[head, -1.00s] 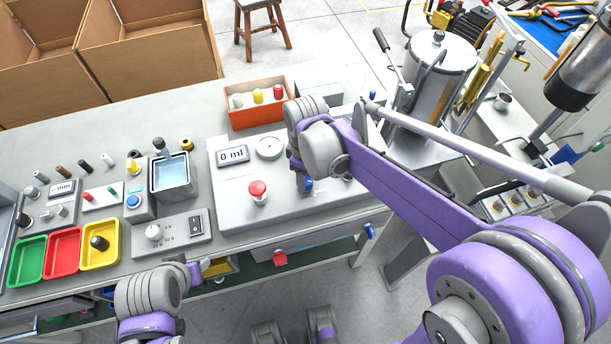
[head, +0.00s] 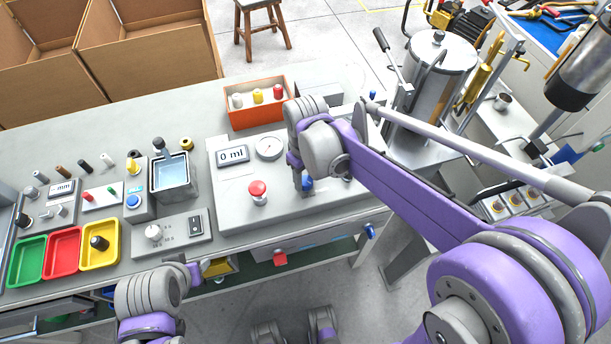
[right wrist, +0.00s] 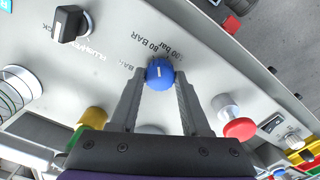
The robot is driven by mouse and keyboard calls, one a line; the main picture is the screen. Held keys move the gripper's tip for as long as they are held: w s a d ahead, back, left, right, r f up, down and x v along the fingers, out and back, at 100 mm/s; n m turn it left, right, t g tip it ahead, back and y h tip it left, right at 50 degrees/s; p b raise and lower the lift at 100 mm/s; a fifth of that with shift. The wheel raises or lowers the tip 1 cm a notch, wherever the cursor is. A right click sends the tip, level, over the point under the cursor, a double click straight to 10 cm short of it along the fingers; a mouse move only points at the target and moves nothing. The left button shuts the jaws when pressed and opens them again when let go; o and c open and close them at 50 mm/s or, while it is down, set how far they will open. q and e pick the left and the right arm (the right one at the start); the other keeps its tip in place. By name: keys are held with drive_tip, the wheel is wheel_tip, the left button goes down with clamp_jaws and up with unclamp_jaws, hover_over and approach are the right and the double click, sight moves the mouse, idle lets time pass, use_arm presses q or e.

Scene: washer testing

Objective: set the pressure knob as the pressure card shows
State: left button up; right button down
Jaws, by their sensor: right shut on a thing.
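The blue pressure knob (right wrist: 160,74) sits on the pale panel with a white pointer line on its face. Bar markings are printed beside it, including 80 BAR (right wrist: 147,46). My right gripper (right wrist: 160,82) has a finger on each side of the knob and is shut on it. In the head view the gripper (head: 302,180) hides part of the blue knob (head: 307,185). My left gripper (head: 203,272) is low at the bench's front edge, and its fingers are too unclear to read. I cannot make out a pressure card in either view.
On the panel are a red button (head: 258,188), a 0 ml display (head: 233,155) and a round gauge (head: 269,147). A black knob (right wrist: 68,25) is nearby in the wrist view. An orange box (head: 256,112) stands behind. Green, red and yellow trays (head: 82,263) lie left.

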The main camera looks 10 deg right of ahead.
sight(306, 180)
drive_tip(key=m, duration=0.3)
drive_tip(key=shift+m, duration=2.2)
drive_tip(key=shift+c, duration=1.9)
unclamp_jaws()
wheel_tip(306, 180, up, 11)
drive_tip(key=shift+p, duration=0.45)
